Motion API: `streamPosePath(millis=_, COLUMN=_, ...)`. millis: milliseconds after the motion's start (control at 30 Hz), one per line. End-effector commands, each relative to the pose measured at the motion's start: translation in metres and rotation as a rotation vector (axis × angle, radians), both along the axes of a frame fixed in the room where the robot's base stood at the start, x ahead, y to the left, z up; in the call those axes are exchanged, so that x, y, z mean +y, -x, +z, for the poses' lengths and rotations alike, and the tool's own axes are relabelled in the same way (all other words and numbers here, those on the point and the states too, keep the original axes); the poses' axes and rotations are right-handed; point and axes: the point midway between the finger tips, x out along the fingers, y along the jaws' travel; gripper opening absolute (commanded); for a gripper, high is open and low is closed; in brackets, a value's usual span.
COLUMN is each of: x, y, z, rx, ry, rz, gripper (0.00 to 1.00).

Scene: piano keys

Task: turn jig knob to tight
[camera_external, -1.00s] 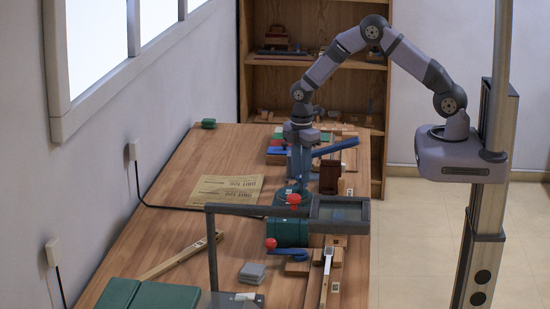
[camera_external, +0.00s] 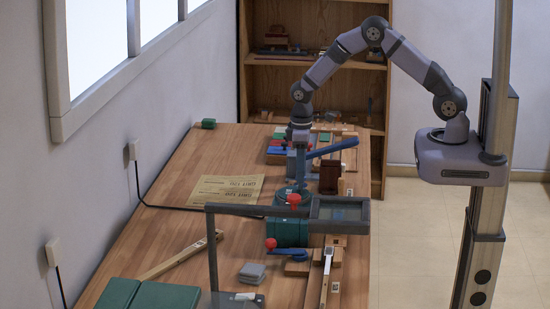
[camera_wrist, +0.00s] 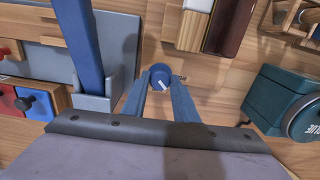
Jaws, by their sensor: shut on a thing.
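The jig knob (camera_wrist: 159,74) is a small round blue knob with a white pointer mark, seen from above in the wrist view. Its mark points toward the lower right of that view. My gripper (camera_wrist: 160,80) has its two blue fingers closed on the knob from either side. In the external view my gripper (camera_external: 299,170) points down at the bench beside the blue lever, and the knob is hidden there. A small metal piece sticks out just right of the knob in the wrist view. I cannot read any tight marking.
A blue lever (camera_wrist: 77,40) rises from a grey base left of my fingers. Red and blue drawers (camera_wrist: 38,103) are farther left. Bare wood (camera_wrist: 215,90) lies between.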

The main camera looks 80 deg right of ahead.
Motion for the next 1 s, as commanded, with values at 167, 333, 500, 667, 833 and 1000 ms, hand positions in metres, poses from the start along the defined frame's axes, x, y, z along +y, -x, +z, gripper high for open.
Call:
streamPosePath(millis=167, x=-0.0002, y=-0.0011, z=0.0010, rx=-0.003, ry=0.001, rz=-0.169, gripper=0.04)
streamPosePath(millis=333, x=-0.0003, y=-0.0012, z=0.0010, rx=-0.004, ry=0.000, rz=-0.330, gripper=0.04)
streamPosePath(millis=500, x=-0.0004, y=-0.0013, z=0.0011, rx=-0.004, ry=0.001, rz=-0.485, gripper=0.04)
streamPosePath(millis=667, x=-0.0004, y=-0.0015, z=0.0012, rx=-0.005, ry=0.001, rz=-0.611, gripper=0.04)
streamPosePath(millis=833, x=-0.0005, y=-0.0016, z=0.0013, rx=-0.005, ry=0.001, rz=-0.712, gripper=0.04)
streamPosePath(millis=1000, x=-0.0006, y=-0.0017, z=0.0014, rx=-0.006, ry=0.001, rz=-0.775, gripper=0.04)
